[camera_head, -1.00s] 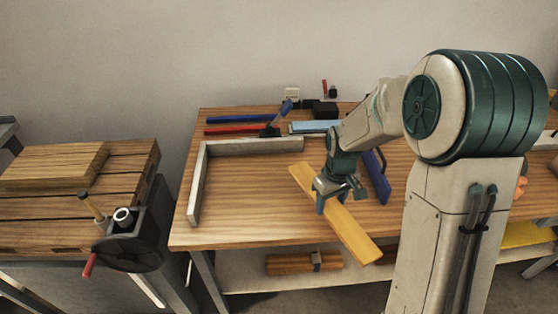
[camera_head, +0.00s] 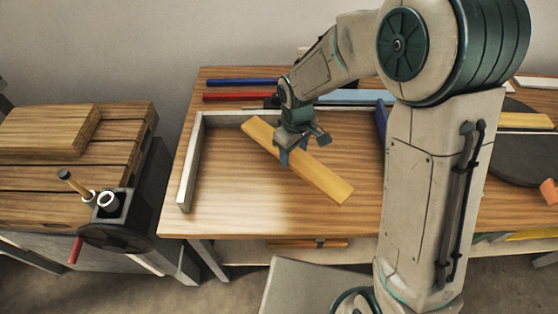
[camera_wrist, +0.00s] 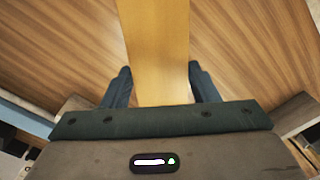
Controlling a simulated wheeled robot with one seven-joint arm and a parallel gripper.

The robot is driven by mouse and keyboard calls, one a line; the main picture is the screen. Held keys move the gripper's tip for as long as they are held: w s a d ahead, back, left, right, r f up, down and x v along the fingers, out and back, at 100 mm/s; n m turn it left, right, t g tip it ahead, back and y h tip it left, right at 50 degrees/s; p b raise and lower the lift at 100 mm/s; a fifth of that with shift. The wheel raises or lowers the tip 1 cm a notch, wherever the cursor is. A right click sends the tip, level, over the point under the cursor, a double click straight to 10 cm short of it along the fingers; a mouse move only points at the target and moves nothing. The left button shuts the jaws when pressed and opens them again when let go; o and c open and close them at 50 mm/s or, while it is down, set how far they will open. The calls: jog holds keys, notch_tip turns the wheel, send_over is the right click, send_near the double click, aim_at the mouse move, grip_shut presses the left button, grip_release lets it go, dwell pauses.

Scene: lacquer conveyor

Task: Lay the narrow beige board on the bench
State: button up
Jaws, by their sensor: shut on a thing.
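The narrow beige board (camera_head: 322,180), yellowish in tone, is held by my gripper (camera_head: 284,155) over the wooden bench (camera_head: 230,215). The board lies slantwise, from upper left to lower right, inside the area right of the pale L-shaped frame. In the wrist view the board (camera_wrist: 158,45) runs away from between the two fingers of my gripper (camera_wrist: 160,88), which are shut on its edges. The bench top (camera_wrist: 60,45) shows beneath it. I cannot tell whether the board touches the bench.
The pale L-shaped frame (camera_head: 188,170) stands along the bench's left and back. A blue bar (camera_head: 242,82) and a red bar (camera_head: 236,96) lie behind it. A blue block (camera_head: 381,122) stands right of the board. A separate workbench with a vise (camera_head: 118,230) is at left.

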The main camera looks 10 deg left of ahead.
aim_at(280, 171)
jog(key=a, duration=0.1)
jog(key=a+f, duration=0.2)
jog(key=shift+s+a+f, duration=0.1)
jog(key=shift+s+a, duration=0.15)
jog(key=shift+s, duration=0.1)
jog(key=shift+f+p, duration=0.45)
jog(key=shift+f, duration=1.55)
jog(key=shift+f, duration=0.2)
jog(key=o, duration=1.2)
jog(key=shift+c, duration=0.2)
notch_tip(280, 171, up, 12)
jog(key=shift+r+b, duration=0.2)
jog(key=shift+b, duration=0.1)
